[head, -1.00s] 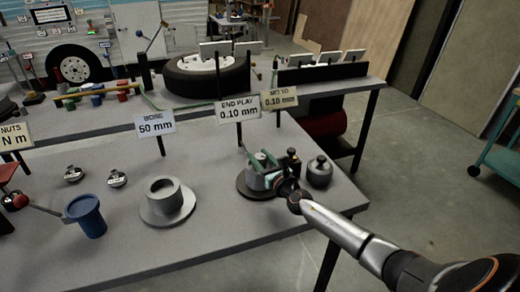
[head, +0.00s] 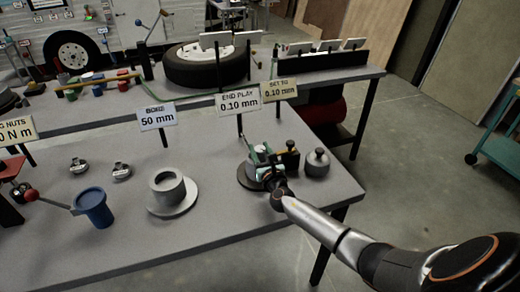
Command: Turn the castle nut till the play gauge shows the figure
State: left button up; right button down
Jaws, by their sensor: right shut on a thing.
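My right gripper (head: 268,172) is over the hub on a dark round base (head: 246,186) near the right end of the grey bench. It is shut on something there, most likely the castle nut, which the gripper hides. The play gauge sign (head: 239,102) behind it reads END PLAY 0.10 mm. A tan sign (head: 278,90) beside it reads SET TO 0.10 mm. My left gripper does not show.
A grey knobbed weight-like piece (head: 316,163) stands just right of the gripper. A grey flanged bore piece (head: 167,188) and a blue cup (head: 94,209) stand to the left. The bench's front strip is clear. A tyre (head: 205,68) lies on the bench behind.

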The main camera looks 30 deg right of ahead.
jog(key=shift+c, duration=1.9)
grip_release()
jog(key=p+v, duration=0.1)
jog(key=v, duration=1.1)
jog(key=shift+s+a, duration=0.15)
jog(key=shift+s, duration=0.1)
